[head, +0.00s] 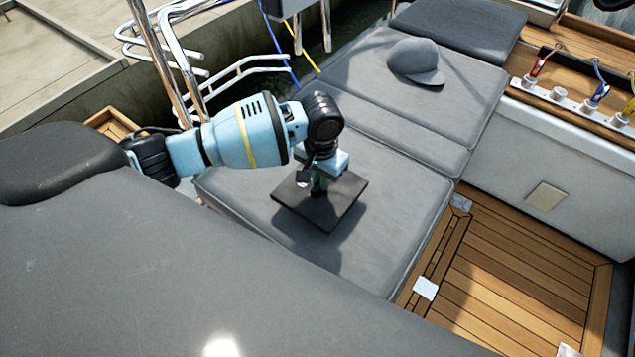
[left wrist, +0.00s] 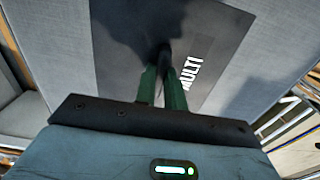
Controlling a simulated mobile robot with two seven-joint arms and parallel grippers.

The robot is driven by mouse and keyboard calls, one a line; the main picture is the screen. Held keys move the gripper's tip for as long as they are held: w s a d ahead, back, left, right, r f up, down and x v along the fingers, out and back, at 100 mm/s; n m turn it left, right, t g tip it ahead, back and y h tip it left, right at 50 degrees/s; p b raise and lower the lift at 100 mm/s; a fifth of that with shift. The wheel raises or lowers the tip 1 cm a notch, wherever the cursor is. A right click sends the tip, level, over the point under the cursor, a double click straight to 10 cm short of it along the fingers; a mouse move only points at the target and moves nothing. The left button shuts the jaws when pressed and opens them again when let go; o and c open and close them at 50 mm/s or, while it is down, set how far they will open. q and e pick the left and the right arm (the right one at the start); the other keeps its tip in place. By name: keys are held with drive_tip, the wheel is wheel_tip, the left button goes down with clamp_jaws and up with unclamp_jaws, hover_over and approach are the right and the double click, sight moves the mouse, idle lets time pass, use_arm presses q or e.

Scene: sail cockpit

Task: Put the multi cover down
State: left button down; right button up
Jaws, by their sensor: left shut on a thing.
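The multi cover (head: 330,209) is a flat dark square plate. In the left wrist view the cover (left wrist: 120,40) shows the white word MULTI along its right part. My left gripper (head: 319,186) is above the middle of the cover. In the left wrist view the green fingers of the left gripper (left wrist: 164,82) are close together, shut on a dark upright part at the cover's middle. The cover is over the grey seat cushion (head: 375,240) and casts a shadow on it. I cannot tell whether its underside touches the cushion. My right gripper is not in view.
A grey cap (head: 415,61) lies on the cushions farther back. Wooden deck slats (head: 500,290) lie to the right, with a small white piece (head: 425,288) on them. Metal rails (head: 175,60) stand at the back left. The cushion right of the cover is clear.

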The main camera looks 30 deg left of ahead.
sight(317, 184)
use_arm(q)
drive_tip(key=shift+a, duration=0.1)
drive_tip(key=shift+w+a, duration=0.25)
drive_tip(key=shift+a, duration=0.05)
drive_tip(key=f, duration=0.3)
drive_tip(key=shift+a+f, duration=0.2)
drive_tip(key=shift+w, duration=0.1)
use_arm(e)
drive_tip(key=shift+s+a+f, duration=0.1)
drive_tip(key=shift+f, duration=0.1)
use_arm(q)
drive_tip(key=shift+f, duration=0.2)
drive_tip(key=c, duration=1.5)
unclamp_jaws()
